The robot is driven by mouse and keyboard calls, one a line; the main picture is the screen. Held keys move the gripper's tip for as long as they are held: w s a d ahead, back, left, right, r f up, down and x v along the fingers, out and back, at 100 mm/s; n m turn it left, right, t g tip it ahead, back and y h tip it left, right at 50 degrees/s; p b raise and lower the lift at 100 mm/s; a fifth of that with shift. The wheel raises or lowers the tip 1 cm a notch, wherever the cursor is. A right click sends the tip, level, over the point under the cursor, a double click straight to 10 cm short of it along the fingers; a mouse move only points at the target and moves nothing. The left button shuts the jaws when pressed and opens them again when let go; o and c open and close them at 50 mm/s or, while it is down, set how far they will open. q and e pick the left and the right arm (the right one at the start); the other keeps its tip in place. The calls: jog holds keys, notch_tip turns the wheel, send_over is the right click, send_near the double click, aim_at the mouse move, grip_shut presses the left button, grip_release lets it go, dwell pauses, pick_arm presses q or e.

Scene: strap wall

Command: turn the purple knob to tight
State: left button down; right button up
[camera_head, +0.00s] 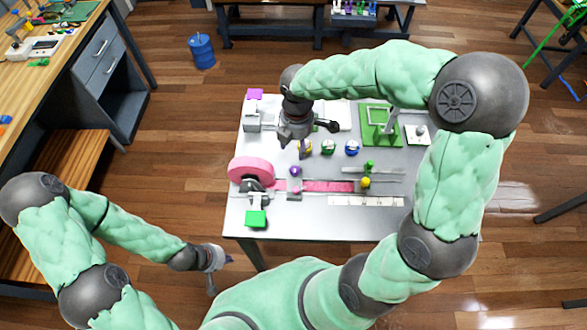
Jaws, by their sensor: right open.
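The purple knob (295,171) is a small round purple piece on the grey table (315,220), beside the pink roll and just above the pink strap (325,186). Its pointer and any tight mark are too small to read. My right gripper (316,141) is open above the table, higher in the picture than the purple knob and apart from it as far as I can tell. It partly covers a yellow knob (306,148). My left gripper (221,273) is off the table's front left, with its fingers apart and empty.
A pink roll (250,168) stands at the left. A green knob (328,147) and a blue knob (352,148) stand right of the yellow one. A green frame (380,128) is behind. A yellow ball (365,182) sits by the strap. The front table strip is clear.

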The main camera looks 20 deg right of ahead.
aim_at(295, 169)
jog(key=f+b, duration=0.2)
jog(key=f, duration=0.5)
jog(key=f+b, duration=0.3)
jog(key=f, duration=0.4)
jog(key=shift+w, duration=0.2)
jog(key=shift+r, duration=0.1)
grip_shut()
